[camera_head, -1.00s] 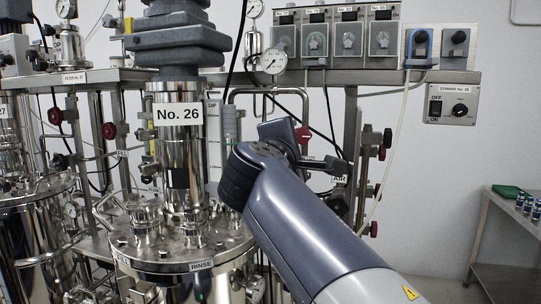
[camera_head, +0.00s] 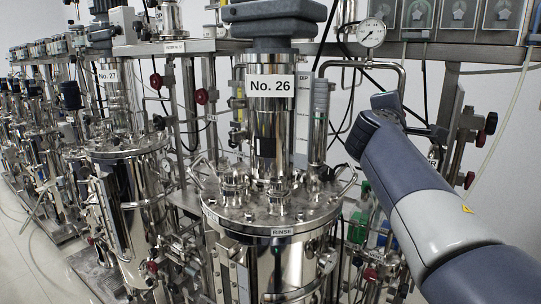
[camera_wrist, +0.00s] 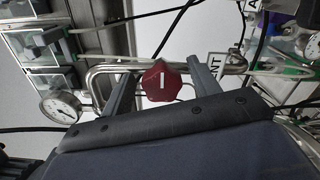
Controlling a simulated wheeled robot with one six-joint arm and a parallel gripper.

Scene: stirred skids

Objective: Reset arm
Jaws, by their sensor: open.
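My gripper (camera_wrist: 160,68) is open, with its two dark fingers spread apart in the wrist view. A dark red knob (camera_wrist: 162,82) with a white bar shows between the fingers. I cannot tell how far it is beyond them, and nothing appears held. In the head view my arm reaches up from the lower right, and my gripper (camera_head: 416,114) is partly hidden behind the wrist. It is right of the steel vessel labelled No. 26 (camera_head: 270,228), in front of the pipework.
A pressure gauge (camera_head: 371,32) and bent steel pipe (camera_head: 385,66) are close above my gripper; the gauge also shows in the wrist view (camera_wrist: 60,107). Vessel No. 27 (camera_head: 128,195) and more vessels line the left. Pale floor (camera_head: 25,245) shows at far left.

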